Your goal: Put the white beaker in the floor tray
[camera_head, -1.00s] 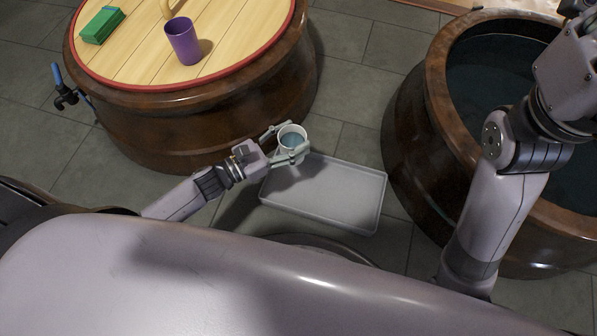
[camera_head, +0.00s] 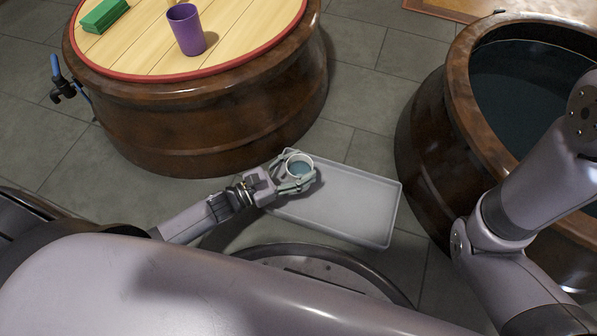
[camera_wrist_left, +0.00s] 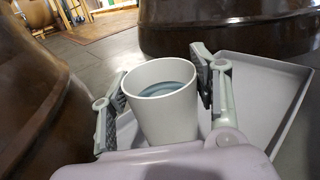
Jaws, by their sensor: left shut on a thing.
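The white beaker (camera_head: 299,168) is upright between the fingers of my left gripper (camera_head: 297,177); a bluish-grey content or inside shows within its rim. In the left wrist view the beaker (camera_wrist_left: 164,105) stands between the two finger pads, and my left gripper (camera_wrist_left: 160,95) is shut on it. The floor tray (camera_head: 350,205) is a shallow grey tray on the tiles, and the beaker shows over its upper left end. The tray (camera_wrist_left: 262,85) also shows behind the beaker in the left wrist view. I cannot tell whether the beaker touches the tray. My right gripper is out of view.
A round brown vat (camera_head: 200,115) with a wooden lid stands at the upper left, bearing a purple cup (camera_head: 186,30) and a green block (camera_head: 104,15). An open vat of dark liquid (camera_head: 520,85) stands at the right. The tray's right part is empty.

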